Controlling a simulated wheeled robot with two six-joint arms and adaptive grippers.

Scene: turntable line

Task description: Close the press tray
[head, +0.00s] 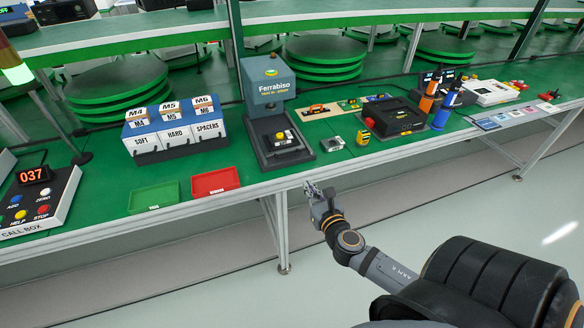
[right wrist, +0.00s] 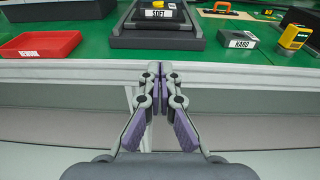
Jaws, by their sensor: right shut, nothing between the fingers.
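The blue-grey press (head: 268,80), marked Ferrabiso, stands on the green bench. Its dark press tray (head: 300,150) lies at the front, sticking out toward me from under the press head, with a part with a yellow top on it. My right gripper (head: 313,188) is shut and empty in front of the bench edge, apart from the tray. In the right wrist view its fingertips (right wrist: 160,70) meet just below the tray front. My left gripper is not in view.
A red bin (head: 215,182) and a green bin (head: 154,196) sit left of the press. A grey block marked HARD (right wrist: 237,40) and a yellow tape measure (right wrist: 294,37) lie right of it. Labelled boxes (head: 175,130) stand further left. The floor before the bench is clear.

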